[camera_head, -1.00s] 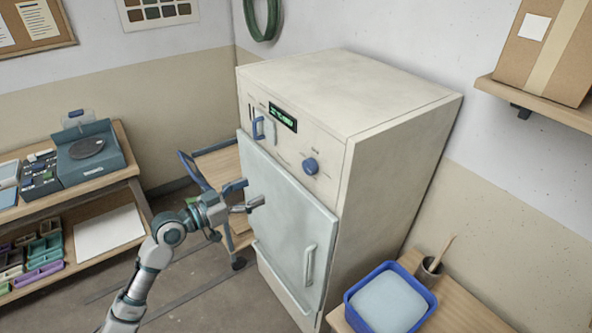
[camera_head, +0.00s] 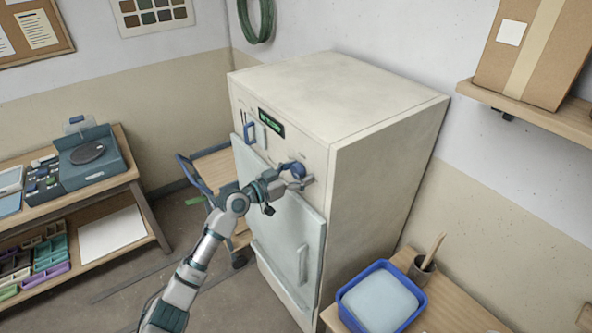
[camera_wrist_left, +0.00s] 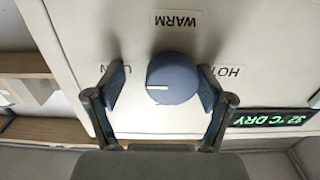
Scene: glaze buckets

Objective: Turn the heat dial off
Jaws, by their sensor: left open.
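The blue heat dial (camera_head: 298,169) is on the upper front panel of the cream cabinet (camera_head: 370,110). In the left wrist view the dial (camera_wrist_left: 173,78) shows a white pointer line, with the labels WARM, HOT and a partly hidden one around it. My left gripper (camera_head: 297,180) is at the dial. The green display (camera_wrist_left: 268,118) reads 32 °C DRY. My right gripper is not in view.
The cabinet's pale door (camera_head: 275,215) is below the dial and has a vertical handle (camera_head: 302,264). A blue latch handle (camera_head: 249,132) is left of the display. A wooden table with a blue tray (camera_head: 345,296) stands at the lower right. A blue-handled cart (camera_head: 190,172) is at the cabinet's left.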

